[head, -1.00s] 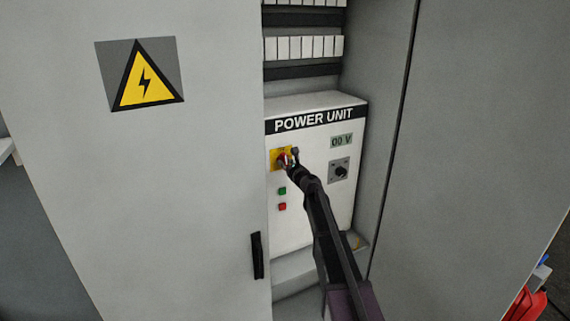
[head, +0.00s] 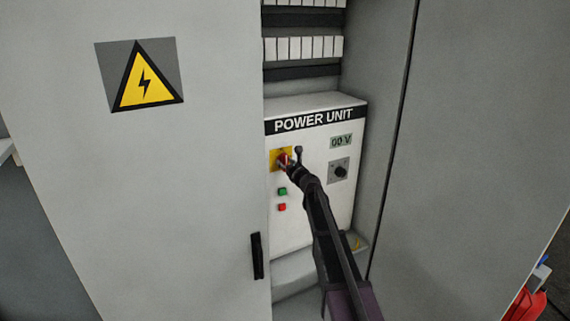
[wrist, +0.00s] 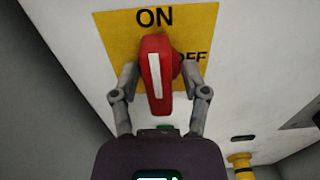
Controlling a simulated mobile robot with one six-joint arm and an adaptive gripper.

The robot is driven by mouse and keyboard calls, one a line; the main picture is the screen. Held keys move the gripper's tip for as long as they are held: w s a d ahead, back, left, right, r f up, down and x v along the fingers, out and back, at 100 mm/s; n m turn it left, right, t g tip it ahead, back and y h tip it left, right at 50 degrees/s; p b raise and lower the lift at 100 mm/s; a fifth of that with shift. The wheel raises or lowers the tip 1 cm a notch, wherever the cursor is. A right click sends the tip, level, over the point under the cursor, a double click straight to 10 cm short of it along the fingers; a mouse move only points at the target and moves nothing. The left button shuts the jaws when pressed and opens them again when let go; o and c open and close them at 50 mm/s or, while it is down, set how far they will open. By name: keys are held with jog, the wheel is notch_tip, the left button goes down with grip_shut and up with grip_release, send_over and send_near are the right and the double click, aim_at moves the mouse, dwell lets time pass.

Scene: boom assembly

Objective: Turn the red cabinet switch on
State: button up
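The red switch (wrist: 158,75) sits on a yellow plate (wrist: 120,32) on the white power unit. Its white stripe stands nearly upright, with its upper end below the word ON. The word OFF is at the right, partly covered. My gripper (wrist: 159,68) has one finger on each side of the switch handle, with gaps beside the handle; fingertip contact is unclear. In the head view, the red switch (head: 284,160) shows at the end of my gripper (head: 292,160), and one finger stands out to its right.
The cabinet door (head: 190,200) is on the left and a grey panel (head: 470,150) on the right.

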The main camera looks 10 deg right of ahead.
jog(key=shift+w+a+f, duration=0.1)
jog(key=shift+s, duration=0.25)
jog(key=v, duration=1.1)
jog(key=shift+s, duration=0.25)
jog(key=s+a+f+n+g+y+b, duration=0.1)
jog(key=s+a+f+n+g+b, duration=0.4)
jog(key=s+f+n, duration=0.45)
jog(key=s+a+f+n+g+y+b, duration=0.1)
jog(key=s+a+f+n+g+b, duration=0.5)
jog(key=f+n, duration=0.55)
jog(key=s+d+f+n+g+h+b, duration=0.3)
jog(key=s+d+f+n, duration=0.1)
jog(key=s+f, duration=0.3)
jog(key=s+d+f+n+g+h+b, duration=0.3)
jog(key=s+f+n, duration=0.4)
jog(key=s, duration=0.5)
jog(key=shift+d+f+n+h+b, duration=0.3)
jog(key=shift+d+f+h+b, duration=0.2)
jog(key=shift+f+h, duration=0.3)
